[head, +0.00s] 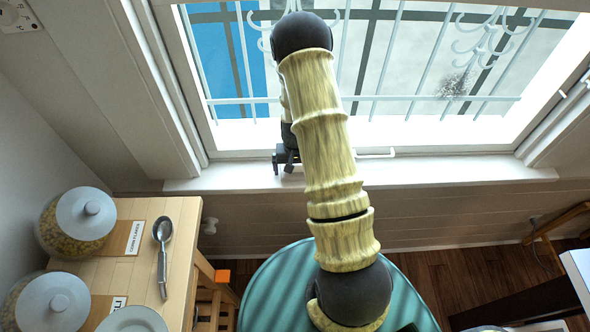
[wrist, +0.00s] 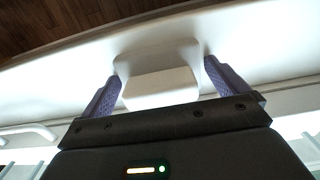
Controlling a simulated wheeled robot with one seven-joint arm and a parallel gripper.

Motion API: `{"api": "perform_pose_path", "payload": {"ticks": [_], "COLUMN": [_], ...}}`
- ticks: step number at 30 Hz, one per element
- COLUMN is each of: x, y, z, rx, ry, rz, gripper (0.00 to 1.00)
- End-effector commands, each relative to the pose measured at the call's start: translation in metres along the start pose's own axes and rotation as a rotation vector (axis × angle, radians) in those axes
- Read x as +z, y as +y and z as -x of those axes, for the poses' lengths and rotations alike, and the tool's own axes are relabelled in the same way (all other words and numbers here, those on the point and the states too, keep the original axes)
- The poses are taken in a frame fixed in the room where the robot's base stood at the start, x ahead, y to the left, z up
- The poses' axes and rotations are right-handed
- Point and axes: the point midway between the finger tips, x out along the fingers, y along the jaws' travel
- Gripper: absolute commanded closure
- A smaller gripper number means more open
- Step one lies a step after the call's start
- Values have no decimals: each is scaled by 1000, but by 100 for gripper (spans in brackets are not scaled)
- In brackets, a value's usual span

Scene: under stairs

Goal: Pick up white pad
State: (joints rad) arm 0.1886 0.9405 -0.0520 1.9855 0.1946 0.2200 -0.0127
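The white pad (wrist: 160,88) is a pale block with rounded corners at the white window sill, in the middle of the wrist view. My gripper (wrist: 162,72) is open, with its two purple fingers on either side of the pad. The right finger looks slightly apart from the pad; contact on the left is unclear. In the head view my gripper (head: 287,160) is at the window sill, partly behind my arm. I cannot make out the pad there.
The window sill (head: 450,171) runs below a barred window (head: 420,60). A wooden table (head: 180,225) at left holds glass jars (head: 78,222) and a spoon (head: 162,250). A teal round surface (head: 270,295) lies below my arm. A white handle (head: 376,153) sits right of my gripper.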

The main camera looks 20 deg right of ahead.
Motion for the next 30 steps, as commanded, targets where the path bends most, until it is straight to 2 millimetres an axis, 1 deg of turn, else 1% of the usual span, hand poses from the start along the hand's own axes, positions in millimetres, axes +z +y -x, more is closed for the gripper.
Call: {"api": "perform_pose_path", "payload": {"ticks": [1,2,3,5,13,17,22,30], "x": [0,0,0,0,0,-1,-1,-1], "y": [0,0,0,0,0,0,-1,-2], "z": [0,0,0,0,1,7,26,74], "rx": [0,0,0,0,0,0,-1,-1], "ry": [0,0,0,0,0,2,3,5], "rz": [0,0,0,0,0,1,1,3], "gripper": [12,18,26,37,37,37,37,37]}}
